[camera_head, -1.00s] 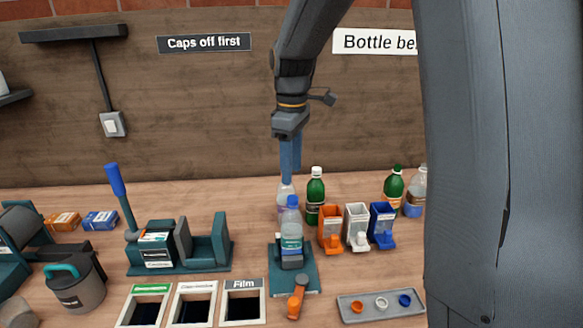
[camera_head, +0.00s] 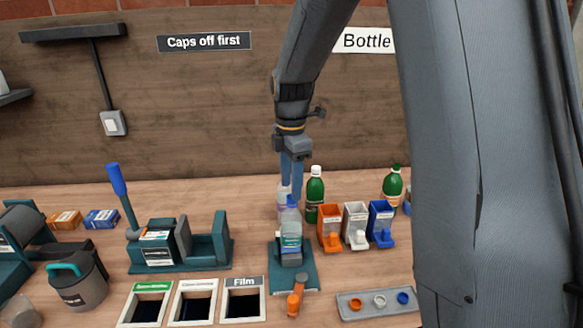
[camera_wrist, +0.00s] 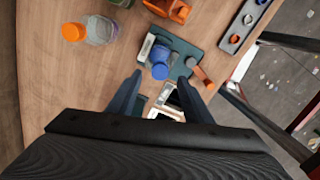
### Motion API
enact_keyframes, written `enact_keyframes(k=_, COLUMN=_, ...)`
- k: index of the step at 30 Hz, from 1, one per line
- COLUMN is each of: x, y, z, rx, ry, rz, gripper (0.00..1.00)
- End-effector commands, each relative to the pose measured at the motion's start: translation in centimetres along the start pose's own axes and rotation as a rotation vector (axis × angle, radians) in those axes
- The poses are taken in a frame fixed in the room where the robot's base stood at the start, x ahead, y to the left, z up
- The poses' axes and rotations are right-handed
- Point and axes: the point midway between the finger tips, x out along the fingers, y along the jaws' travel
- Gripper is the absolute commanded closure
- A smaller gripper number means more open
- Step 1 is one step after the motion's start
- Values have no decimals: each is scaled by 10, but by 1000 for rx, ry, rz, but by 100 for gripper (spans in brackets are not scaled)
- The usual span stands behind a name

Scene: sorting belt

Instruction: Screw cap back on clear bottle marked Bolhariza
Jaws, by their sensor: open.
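A clear bottle (camera_head: 291,243) with a pale label stands upright in a teal clamp stand (camera_head: 307,270) with an orange handle. The label is too small to read. In the wrist view the blue cap (camera_wrist: 160,71) appears between the fingertips, beyond them. My gripper (camera_head: 291,194) is open and empty just above the bottle, its two blue fingers apart; the wrist view shows both fingers (camera_wrist: 160,79). Contact with the cap cannot be told.
Behind stand a clear bottle, its orange cap (camera_wrist: 73,32) clear in the wrist view, and a green bottle (camera_head: 315,196). Orange (camera_head: 329,226), white (camera_head: 356,224) and blue (camera_head: 381,222) dispensers stand right. A grey tray (camera_head: 341,301) holds loose caps. Framed bins (camera_head: 243,284) lie front left.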

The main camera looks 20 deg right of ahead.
Motion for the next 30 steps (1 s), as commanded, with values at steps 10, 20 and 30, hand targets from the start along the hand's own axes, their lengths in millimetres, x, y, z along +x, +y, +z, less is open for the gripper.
enact_keyframes(k=10, x=27, y=0, z=0, rx=1, ry=0, rz=0, gripper=54)
enact_keyframes(k=20, x=27, y=0, z=0, rx=1, ry=0, rz=1, gripper=69)
enact_keyframes(k=30, x=27, y=0, z=0, rx=1, ry=0, rz=1, gripper=84)
